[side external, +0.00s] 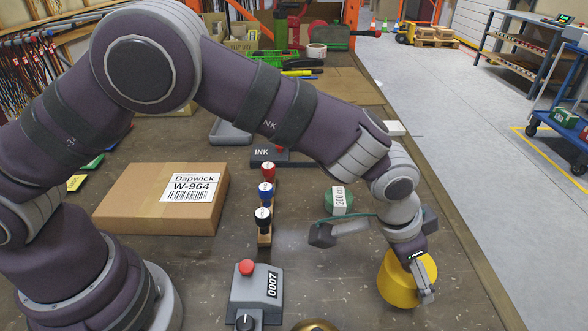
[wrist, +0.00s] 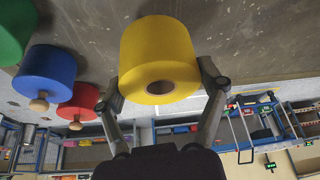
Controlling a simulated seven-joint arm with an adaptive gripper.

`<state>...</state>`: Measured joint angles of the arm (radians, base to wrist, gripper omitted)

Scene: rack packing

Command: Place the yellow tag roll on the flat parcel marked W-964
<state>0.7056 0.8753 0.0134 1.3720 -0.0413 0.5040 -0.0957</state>
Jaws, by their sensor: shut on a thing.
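The yellow tag roll (side external: 400,284) is at the right front of the bench in the side view. My gripper (side external: 414,272) is over it, with a finger against its side. In the wrist view the roll (wrist: 158,50) sits between the two fingers of my gripper (wrist: 163,88), its round end with the core hole facing the camera. I cannot tell whether the roll touches the bench. The flat cardboard parcel (side external: 128,196) lies on the left of the bench. Its white label reads Dapwick W-964, and its top is bare apart from that label.
A stamp rack (side external: 265,236), a green roll marked 200 cm (side external: 340,200) and a grey 0007 box with a red button (side external: 257,290) stand between parcel and roll. An INK pad (side external: 270,155) lies behind.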

